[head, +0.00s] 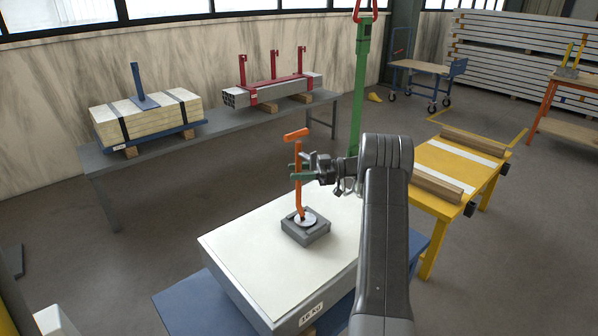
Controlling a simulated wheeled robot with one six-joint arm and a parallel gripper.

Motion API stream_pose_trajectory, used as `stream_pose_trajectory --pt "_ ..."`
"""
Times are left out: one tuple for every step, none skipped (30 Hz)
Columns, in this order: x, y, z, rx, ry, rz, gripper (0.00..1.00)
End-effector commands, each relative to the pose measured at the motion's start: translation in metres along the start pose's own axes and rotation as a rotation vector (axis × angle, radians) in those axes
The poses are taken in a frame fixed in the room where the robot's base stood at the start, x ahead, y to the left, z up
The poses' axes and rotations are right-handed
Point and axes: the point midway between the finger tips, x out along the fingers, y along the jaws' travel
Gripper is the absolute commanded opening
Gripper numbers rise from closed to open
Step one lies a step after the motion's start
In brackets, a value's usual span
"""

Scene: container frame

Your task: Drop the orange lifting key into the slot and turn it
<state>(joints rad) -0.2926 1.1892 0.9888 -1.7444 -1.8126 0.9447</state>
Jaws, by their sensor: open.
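The orange lifting key (298,195) stands nearly upright, with its T-shaped handle at the top. Its lower end meets a pale round disc (310,221) on a dark grey square block (306,236). The slot itself is hidden, so I cannot tell how deep the key sits. The block stands on a white-topped slab (255,262) with a weight label on its front side. My gripper (298,172) is at the key's shaft, below the handle, coming from the right. Its jaws are open with the shaft between or right beside them; I cannot tell which.
A green post with a red hook (361,80) rises behind my gripper. A yellow table (455,165) with wooden beams stands to the right. A grey bench (215,125) behind carries a wood stack (148,118) and a bundle of metal tubes (275,90). The slab's left part is clear.

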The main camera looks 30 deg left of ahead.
Motion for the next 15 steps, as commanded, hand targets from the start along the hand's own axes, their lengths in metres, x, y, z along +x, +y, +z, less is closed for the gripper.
stream_pose_trajectory --pt "-0.002 0.000 0.000 0.000 0.000 0.001 0.43" --pt "-0.004 0.000 0.000 -0.001 0.000 0.001 0.43" --pt "-0.007 0.000 0.000 -0.001 0.000 0.002 0.43" --pt "-0.011 0.000 0.000 -0.002 0.001 0.002 0.43" --pt "-0.015 0.000 0.000 -0.002 0.001 0.002 0.43" --pt "-0.021 0.000 0.000 -0.002 0.000 0.003 0.43" --pt "-0.027 0.001 0.000 -0.003 0.000 0.003 0.43" --pt "-0.034 0.001 0.000 -0.004 0.000 0.004 0.43" --pt "-0.043 0.001 0.000 -0.003 0.001 0.004 0.43" --pt "-0.050 0.001 0.000 -0.003 0.000 0.004 0.43" --pt "-0.058 0.001 0.000 -0.003 0.001 0.005 0.43" --pt "-0.067 0.001 0.000 -0.004 0.001 0.004 0.43" --pt "-0.074 0.001 0.000 -0.004 0.001 0.004 0.43" --pt "-0.081 0.001 0.000 -0.004 0.000 0.004 0.43" --pt "-0.090 0.000 0.000 -0.003 0.000 0.003 0.43"
